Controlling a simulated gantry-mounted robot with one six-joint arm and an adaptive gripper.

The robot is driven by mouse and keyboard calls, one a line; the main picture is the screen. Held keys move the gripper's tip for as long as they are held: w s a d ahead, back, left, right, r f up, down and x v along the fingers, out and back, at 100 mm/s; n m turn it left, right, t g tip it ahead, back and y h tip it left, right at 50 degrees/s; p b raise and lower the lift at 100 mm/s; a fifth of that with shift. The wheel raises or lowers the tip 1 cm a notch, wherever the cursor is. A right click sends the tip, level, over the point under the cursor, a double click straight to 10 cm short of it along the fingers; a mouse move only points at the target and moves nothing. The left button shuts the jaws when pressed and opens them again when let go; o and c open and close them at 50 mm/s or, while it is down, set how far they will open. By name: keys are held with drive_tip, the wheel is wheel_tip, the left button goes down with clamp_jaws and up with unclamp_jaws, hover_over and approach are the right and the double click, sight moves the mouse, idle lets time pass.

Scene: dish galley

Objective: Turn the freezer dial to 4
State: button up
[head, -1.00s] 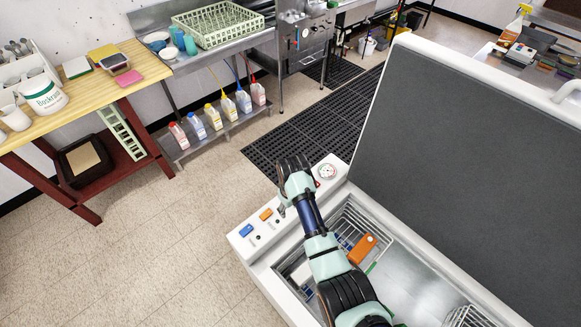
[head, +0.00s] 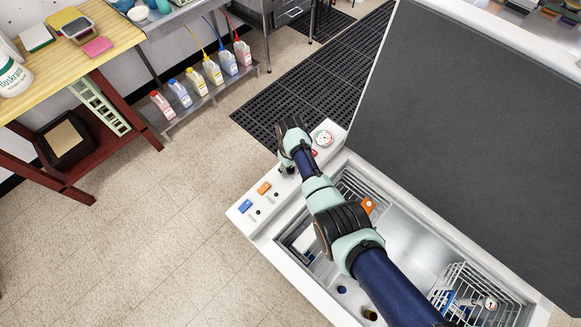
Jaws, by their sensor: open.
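The open chest freezer (head: 262,238) has a white control panel along its left end. My arm reaches over the freezer, and my gripper (head: 287,169) is low over the panel, between the orange switch (head: 264,188) and the round white gauge (head: 323,138). Its fingers are small and dark here; I see nothing held between them. I cannot pick out the freezer dial or its numbers; the panel under my gripper and wrist is hidden. Whether my fingertips touch anything there cannot be told.
A blue switch (head: 245,206) sits at the panel's near end. The raised dark lid (head: 450,120) stands to the right. Wire baskets (head: 478,290) hang inside the freezer.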

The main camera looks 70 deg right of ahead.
drive_tip(key=shift+c, duration=0.2)
clamp_jaws()
drive_tip(key=shift+m, duration=0.4)
drive_tip(key=m, duration=0.4)
drive_tip(key=shift+m, duration=0.4)
drive_tip(key=m, duration=0.5)
drive_tip(key=shift+m, duration=0.4)
drive_tip(key=shift+o, duration=0.2)
unclamp_jaws()
